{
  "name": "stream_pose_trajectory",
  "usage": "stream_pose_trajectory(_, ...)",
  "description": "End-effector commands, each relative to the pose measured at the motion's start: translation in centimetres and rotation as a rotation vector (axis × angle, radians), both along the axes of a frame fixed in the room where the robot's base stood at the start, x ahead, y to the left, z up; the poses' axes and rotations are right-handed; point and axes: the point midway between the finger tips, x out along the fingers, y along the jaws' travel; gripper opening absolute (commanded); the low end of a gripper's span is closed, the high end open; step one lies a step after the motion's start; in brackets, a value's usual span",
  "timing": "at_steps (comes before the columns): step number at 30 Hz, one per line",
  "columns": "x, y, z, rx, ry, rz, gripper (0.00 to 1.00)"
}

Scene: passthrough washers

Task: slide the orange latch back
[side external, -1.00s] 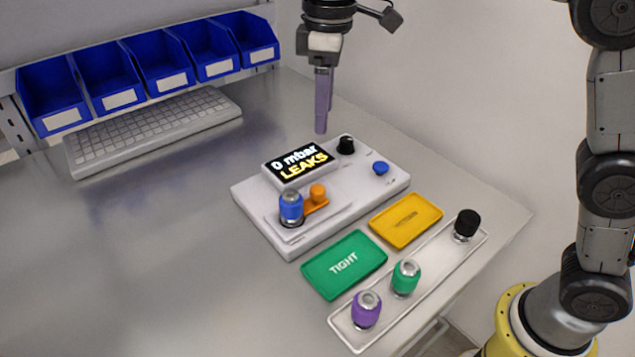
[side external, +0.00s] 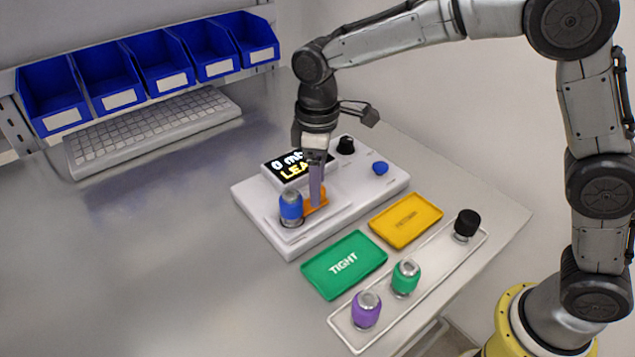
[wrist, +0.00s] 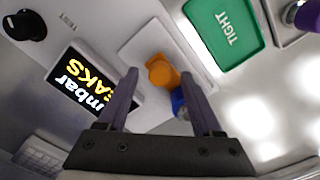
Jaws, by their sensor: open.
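The orange latch (side external: 318,207) sits on the white test unit, beside the blue fitting (side external: 291,206) that stands in the unit's front seat. In the wrist view the latch's round orange knob (wrist: 163,73) shows between and just beyond my fingertips, with the blue fitting (wrist: 178,103) partly hidden by a finger. My gripper (side external: 317,203) points down at the latch with its purple-grey fingers. In the wrist view my gripper (wrist: 160,75) is open, one finger on each side of the knob; I cannot tell whether they touch it. In the side view the fingers hide the knob.
The white unit (side external: 262,218) carries a display (wrist: 80,82), a black knob (side external: 346,145) and a blue button (side external: 380,168). Green (side external: 344,264) and yellow (side external: 405,220) trays lie in front. Blue bins (side external: 110,78) stand behind.

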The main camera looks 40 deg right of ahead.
Motion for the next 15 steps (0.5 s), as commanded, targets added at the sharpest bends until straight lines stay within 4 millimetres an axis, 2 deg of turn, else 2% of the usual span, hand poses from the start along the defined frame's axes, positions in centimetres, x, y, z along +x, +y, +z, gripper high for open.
stream_pose_trajectory(4,0.00,0.00,-0.78,0.001,-0.001,0.000,0.67)
stream_pose_trajectory(12,0.00,0.00,-0.88,0.001,-0.001,0.000,0.67)
stream_pose_trajectory(15,0.00,0.00,-0.86,0.001,-0.001,0.000,0.51)
